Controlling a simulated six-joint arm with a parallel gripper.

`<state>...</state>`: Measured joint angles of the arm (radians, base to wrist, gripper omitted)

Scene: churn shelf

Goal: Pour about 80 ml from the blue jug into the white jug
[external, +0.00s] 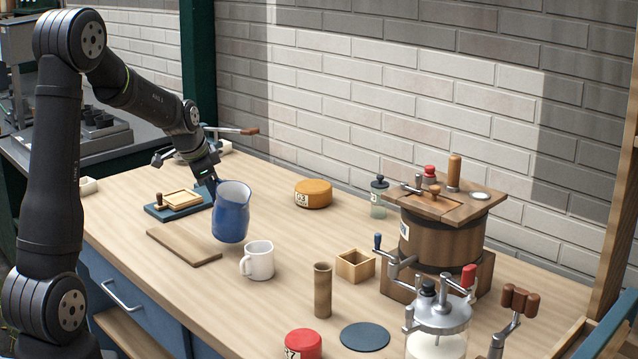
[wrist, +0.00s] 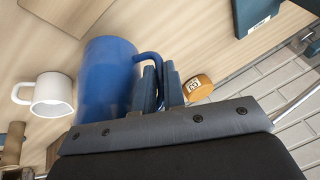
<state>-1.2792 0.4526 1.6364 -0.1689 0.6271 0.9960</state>
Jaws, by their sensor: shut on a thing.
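The blue jug (external: 231,214) is in the middle left of the external view, close to upright with a slight lean. My gripper (external: 212,182) is shut on its handle, on the jug's left side; the wrist view shows the fingers (wrist: 160,88) at the handle beside the blue jug (wrist: 106,80). The jug appears held just above the table. The white jug (external: 258,262), a small mug shape with a handle, stands upright on the table, to the right and nearer the camera. It also shows at the left of the wrist view (wrist: 52,95). The contents of both jugs are hidden.
A wooden board (external: 183,247) lies left of the blue jug, and a blue tray with a wooden block (external: 180,200) behind it. A wooden box (external: 355,266), a brown cylinder (external: 322,290) and a wooden churn (external: 440,235) stand to the right. An orange round tin (external: 313,194) sits behind.

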